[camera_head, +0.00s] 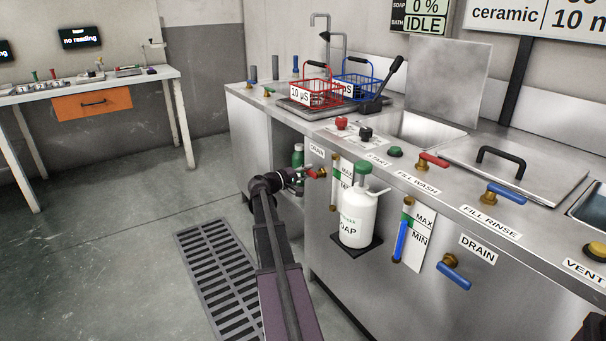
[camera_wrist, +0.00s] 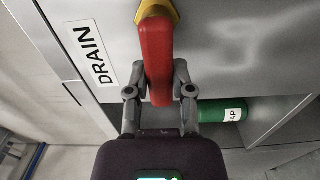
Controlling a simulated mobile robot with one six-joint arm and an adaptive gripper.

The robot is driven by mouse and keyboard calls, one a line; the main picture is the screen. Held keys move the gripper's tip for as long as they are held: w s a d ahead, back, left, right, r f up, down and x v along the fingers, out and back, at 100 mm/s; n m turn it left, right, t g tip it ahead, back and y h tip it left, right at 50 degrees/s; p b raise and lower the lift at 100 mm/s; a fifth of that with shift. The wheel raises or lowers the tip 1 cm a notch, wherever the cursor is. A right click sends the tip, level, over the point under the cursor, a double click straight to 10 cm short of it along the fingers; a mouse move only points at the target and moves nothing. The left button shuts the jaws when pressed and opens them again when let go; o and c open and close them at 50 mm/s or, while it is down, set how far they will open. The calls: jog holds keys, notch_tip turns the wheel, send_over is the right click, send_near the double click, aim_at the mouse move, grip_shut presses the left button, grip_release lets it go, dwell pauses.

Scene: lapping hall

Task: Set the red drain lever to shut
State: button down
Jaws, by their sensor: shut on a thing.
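The red drain lever (camera_head: 316,173) is on the front of the steel bench, just under a DRAIN label (camera_head: 317,151). In the wrist view the red lever (camera_wrist: 157,48) runs down the picture from its brass fitting (camera_wrist: 158,10), beside the DRAIN label (camera_wrist: 91,55). My gripper (camera_wrist: 159,72) has one finger on each side of the lever's free end and is shut on it. In the head view my gripper (camera_head: 299,176) reaches the lever from the left, and its fingertips are small there. Which valve setting the lever is at cannot be told.
A green bottle (camera_head: 298,155) stands in the open bay by the gripper. A white soap jug (camera_head: 358,218) sits on a bracket to the right. A blue lever (camera_head: 454,271) under another DRAIN label is farther right. A floor grate (camera_head: 217,283) lies left of my arm.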

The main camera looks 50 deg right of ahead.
jog(key=shift+w, duration=0.35)
jog(key=c, duration=0.5)
grip_release()
jog(key=shift+s, duration=0.15)
jog(key=shift+d, duration=0.1)
jog(key=shift+s, duration=0.1)
jog(key=shift+a, duration=0.6)
jog(key=v, duration=1.1)
jog(key=shift+w+d, duration=0.1)
jog(key=shift+w, duration=0.1)
